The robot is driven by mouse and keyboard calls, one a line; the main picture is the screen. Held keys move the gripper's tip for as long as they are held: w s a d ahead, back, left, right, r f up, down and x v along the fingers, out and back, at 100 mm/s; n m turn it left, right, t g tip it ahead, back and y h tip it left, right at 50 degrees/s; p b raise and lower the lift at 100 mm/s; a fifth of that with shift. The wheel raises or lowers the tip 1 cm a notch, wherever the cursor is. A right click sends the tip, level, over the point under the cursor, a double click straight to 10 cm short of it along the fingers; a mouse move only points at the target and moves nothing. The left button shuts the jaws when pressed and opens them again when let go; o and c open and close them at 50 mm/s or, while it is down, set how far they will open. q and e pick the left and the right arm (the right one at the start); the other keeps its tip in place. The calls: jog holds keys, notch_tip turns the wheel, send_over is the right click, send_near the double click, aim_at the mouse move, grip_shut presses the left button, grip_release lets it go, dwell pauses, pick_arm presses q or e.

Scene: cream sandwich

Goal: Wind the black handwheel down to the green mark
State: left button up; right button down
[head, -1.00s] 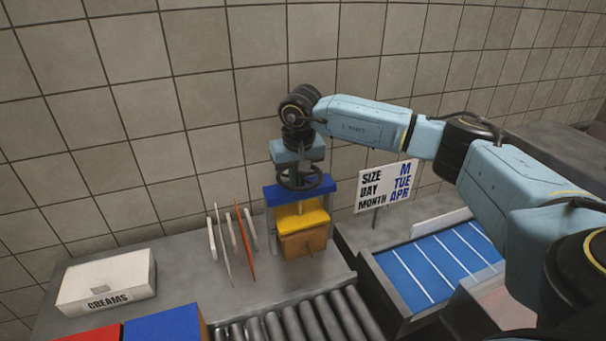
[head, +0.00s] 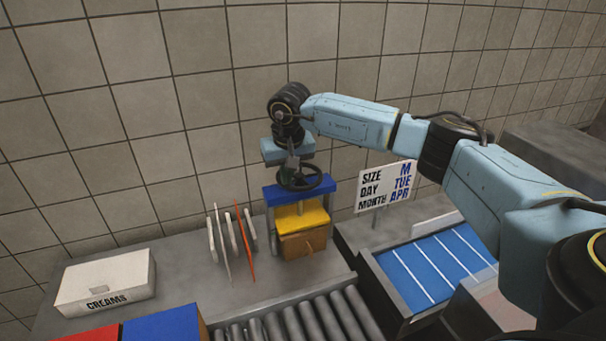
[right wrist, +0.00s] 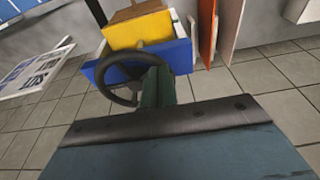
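The black handwheel (head: 326,183) sits on top of a small press with a blue crossbar (head: 320,192). Below the crossbar are a yellow plate (head: 312,218) and a brown block (head: 303,245). My right gripper (head: 290,180) points down at the left part of the wheel. In the right wrist view, its green fingers (right wrist: 157,88) overlap the wheel's rim and hide part of it; the handwheel (right wrist: 106,76) shows to their left. Whether the fingers are closed on the wheel is unclear. I cannot make out a green mark. My left gripper is out of view.
Several thin upright boards (head: 230,245) stand just left of the press. A sign (head: 375,188) and a blue striped belt (head: 430,262) lie to the right. Rollers (head: 318,318) run in front. A white creams box (head: 105,280) is at the left.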

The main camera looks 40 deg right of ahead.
jog(key=shift+w+a+f+b, duration=0.1)
jog(key=shift+w+f+b, duration=0.05)
jog(key=shift+w, duration=0.3)
jog(key=shift+w+f+b, duration=0.1)
jog(key=shift+w+b, duration=0.05)
jog(key=shift+w, duration=0.3)
jog(key=shift+r, duration=0.1)
jog(key=shift+w+r+p, duration=0.2)
jog(key=shift+r+p, duration=0.55)
jog(key=shift+r, duration=0.6)
send_over(317, 177)
jog(key=s, duration=0.1)
jog(key=shift+a+p, duration=0.2)
jog(key=shift+p, duration=0.15)
